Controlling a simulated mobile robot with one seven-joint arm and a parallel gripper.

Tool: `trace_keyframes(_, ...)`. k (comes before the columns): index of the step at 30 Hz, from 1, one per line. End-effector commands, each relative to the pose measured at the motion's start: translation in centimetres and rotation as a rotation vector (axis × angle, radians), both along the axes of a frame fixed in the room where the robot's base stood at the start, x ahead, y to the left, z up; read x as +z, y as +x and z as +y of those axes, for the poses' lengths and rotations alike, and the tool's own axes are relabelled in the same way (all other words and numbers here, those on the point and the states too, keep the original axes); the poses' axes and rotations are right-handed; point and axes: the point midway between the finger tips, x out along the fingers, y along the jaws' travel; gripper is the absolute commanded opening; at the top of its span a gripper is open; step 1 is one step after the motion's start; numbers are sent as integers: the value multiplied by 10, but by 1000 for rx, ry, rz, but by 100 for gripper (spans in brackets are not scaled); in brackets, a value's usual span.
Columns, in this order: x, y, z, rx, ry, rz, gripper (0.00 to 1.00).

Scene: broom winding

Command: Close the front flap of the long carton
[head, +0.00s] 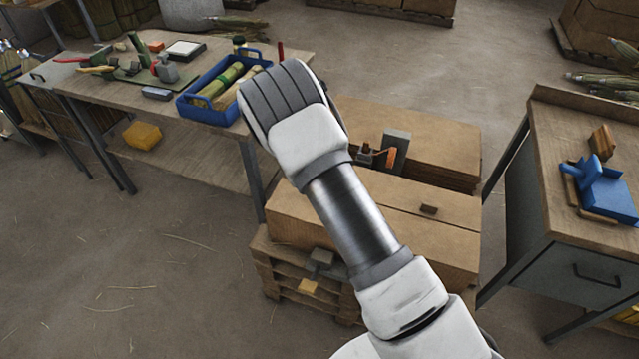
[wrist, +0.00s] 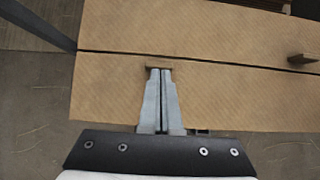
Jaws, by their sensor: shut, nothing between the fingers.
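The long carton (head: 450,246) lies on a wooden pallet, partly covered by my arm in the head view. In the wrist view its front flap (wrist: 105,88) and far flap (wrist: 220,38) look about level, with a thin dark seam between them. A small tab (wrist: 152,66) sits on the front flap's seam edge, and another tab (wrist: 303,58) on the far flap at the right. My gripper (wrist: 160,72) is shut and empty, its fingertips at the front flap's tab; I cannot tell whether they touch. My arm hides the gripper in the head view.
A second carton (head: 430,140) stands behind, with a grey and orange tool (head: 393,152) between. A workbench (head: 80,75) with a blue crate (head: 185,112) stands at the left. A cabinet (head: 560,215) with a blue dustpan (head: 607,190) stands at the right. Floor is clear at lower left.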

Motion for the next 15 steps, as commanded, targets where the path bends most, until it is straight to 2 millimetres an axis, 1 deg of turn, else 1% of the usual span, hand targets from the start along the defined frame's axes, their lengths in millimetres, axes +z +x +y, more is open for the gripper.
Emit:
trace_keyframes(1,-8,4,-3,-4,1,-1,0)
trace_keyframes(3,-13,9,-5,-4,0,-1,0)
trace_keyframes(9,-27,23,-10,-2,0,-2,0)
trace_keyframes(15,-38,31,-13,-1,-1,-1,0)
